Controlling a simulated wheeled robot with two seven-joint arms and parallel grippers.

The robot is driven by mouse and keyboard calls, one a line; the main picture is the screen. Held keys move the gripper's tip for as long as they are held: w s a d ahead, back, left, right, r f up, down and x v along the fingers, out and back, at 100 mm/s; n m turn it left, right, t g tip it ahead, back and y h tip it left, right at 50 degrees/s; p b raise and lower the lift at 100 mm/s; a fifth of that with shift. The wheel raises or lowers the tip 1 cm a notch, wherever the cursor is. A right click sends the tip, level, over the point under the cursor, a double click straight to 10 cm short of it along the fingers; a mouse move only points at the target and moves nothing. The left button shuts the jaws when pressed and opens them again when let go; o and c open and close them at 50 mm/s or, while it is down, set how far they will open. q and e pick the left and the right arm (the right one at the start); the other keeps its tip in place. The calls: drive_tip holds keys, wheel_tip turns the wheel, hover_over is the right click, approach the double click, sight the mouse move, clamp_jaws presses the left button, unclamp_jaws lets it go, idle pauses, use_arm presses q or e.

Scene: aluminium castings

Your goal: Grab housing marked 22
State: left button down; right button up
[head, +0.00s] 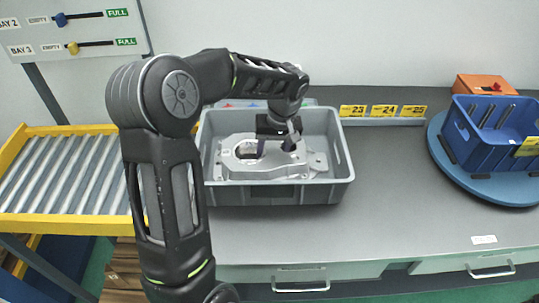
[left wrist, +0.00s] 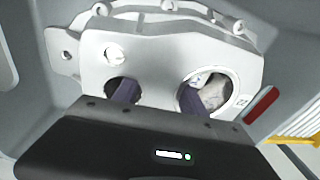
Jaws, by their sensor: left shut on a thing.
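A silver aluminium housing (head: 235,165) lies in the grey crate (head: 345,170) on the bench. My left gripper (head: 277,146) reaches down into the crate from above and is shut on the housing. In the left wrist view the housing (left wrist: 150,62) fills the upper middle, with two large round openings. One finger goes into the smaller left opening and the other sits at the edge of the larger right one. My right gripper is in neither view.
A roller conveyor with a yellow frame (head: 68,128) stands at the left. A blue bin (head: 480,140) sits on a round blue turntable (head: 455,172) at the right. The bench between crate and turntable is clear.

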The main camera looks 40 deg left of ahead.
sight(272, 149)
use_arm(q)
wheel_tip(272, 149, up, 10)
drive_tip(key=shift+f+b, duration=0.1)
drive_tip(key=shift+b, duration=0.4)
idle(0.5)
